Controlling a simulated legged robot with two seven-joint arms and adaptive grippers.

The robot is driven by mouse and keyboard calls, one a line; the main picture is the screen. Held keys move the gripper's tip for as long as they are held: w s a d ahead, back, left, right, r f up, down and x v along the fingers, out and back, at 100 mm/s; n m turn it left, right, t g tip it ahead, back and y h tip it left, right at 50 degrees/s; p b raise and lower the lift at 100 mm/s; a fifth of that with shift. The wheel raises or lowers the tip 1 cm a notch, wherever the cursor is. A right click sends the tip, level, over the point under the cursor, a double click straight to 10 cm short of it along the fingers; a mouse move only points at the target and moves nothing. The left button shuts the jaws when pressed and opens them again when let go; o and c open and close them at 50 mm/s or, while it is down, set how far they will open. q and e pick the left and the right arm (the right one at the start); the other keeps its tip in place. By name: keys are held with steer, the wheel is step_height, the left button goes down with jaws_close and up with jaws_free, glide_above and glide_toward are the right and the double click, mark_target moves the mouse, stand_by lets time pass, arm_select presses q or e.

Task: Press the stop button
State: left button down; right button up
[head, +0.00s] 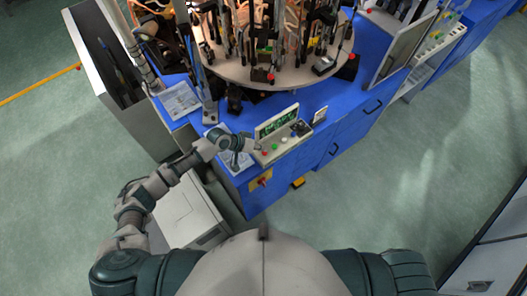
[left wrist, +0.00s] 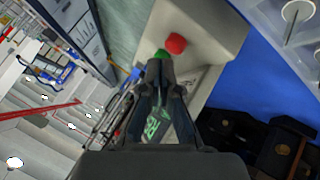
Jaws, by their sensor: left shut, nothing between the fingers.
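The pale control box (head: 283,145) stands on the near edge of the blue bench, with a lit green display and several buttons. A red button (head: 258,146) is at its left end and also shows in the left wrist view (left wrist: 176,43). A green button (left wrist: 160,53) sits beside it, partly hidden by my fingertips. My left gripper (head: 252,148) is shut and empty at the left end of the box. In the left wrist view its fingertips (left wrist: 160,62) are just short of the red button; contact cannot be told. My right gripper is out of view.
A round table (head: 235,72) crowded with tools and fixtures stands behind the box. A red knob on a yellow plate (head: 263,181) is on the bench front. A grey cabinet (head: 188,212) stands at lower left. The green floor at right is clear.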

arm_select(q)
steer(key=shift+d, duration=0.35)
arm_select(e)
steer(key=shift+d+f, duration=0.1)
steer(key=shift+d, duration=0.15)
arm_select(q)
steer(key=shift+a+f, duration=0.1)
steer(key=shift+a, duration=0.1)
steer(key=shift+a+f, duration=0.1)
steer(key=shift+f, duration=0.15)
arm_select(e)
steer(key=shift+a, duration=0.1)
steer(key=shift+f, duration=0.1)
